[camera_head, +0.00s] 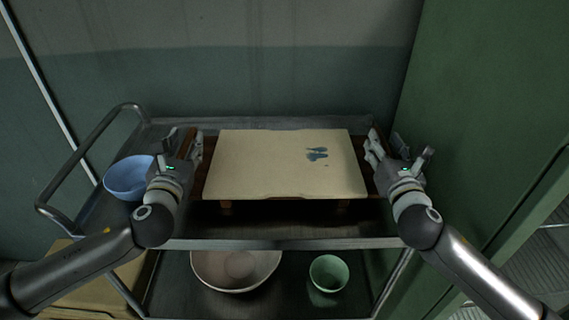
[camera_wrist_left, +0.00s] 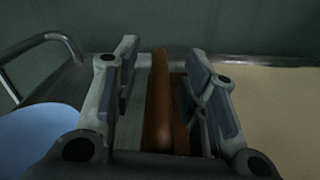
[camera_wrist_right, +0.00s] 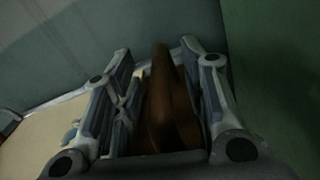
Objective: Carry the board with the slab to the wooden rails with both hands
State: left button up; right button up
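A flat beige slab (camera_head: 285,165) with a small dark blue mark lies on a brown wooden board (camera_head: 208,181) on the cart's top shelf. The board has a raised wooden handle at each side. My left gripper (camera_head: 190,150) is open, with the left handle (camera_wrist_left: 159,105) standing between its fingers and gaps visible. My right gripper (camera_head: 381,148) is open around the right handle (camera_wrist_right: 168,105), which sits nearer the right finger in the right wrist view. Small wooden pieces (camera_head: 225,207) show under the board's front; I cannot tell whether they are rails.
A blue bowl (camera_head: 127,178) stands on the metal cart (camera_head: 290,243) left of my left gripper. A large pale bowl (camera_head: 236,270) and a green bowl (camera_head: 328,272) are on the lower shelf. A green cabinet wall (camera_head: 480,110) is close on the right.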

pick_arm(q)
jog(key=shift+c, duration=0.4)
pick_arm(e)
jog(key=shift+c, duration=0.4)
pick_arm(q)
grip_shut()
pick_arm(e)
grip_shut()
pick_arm(q)
jog(key=shift+r, duration=0.35)
pick_arm(e)
jog(key=shift+r, duration=0.3)
pick_arm(q)
jog(key=shift+w, duration=0.2)
pick_arm(e)
jog(key=shift+w, duration=0.15)
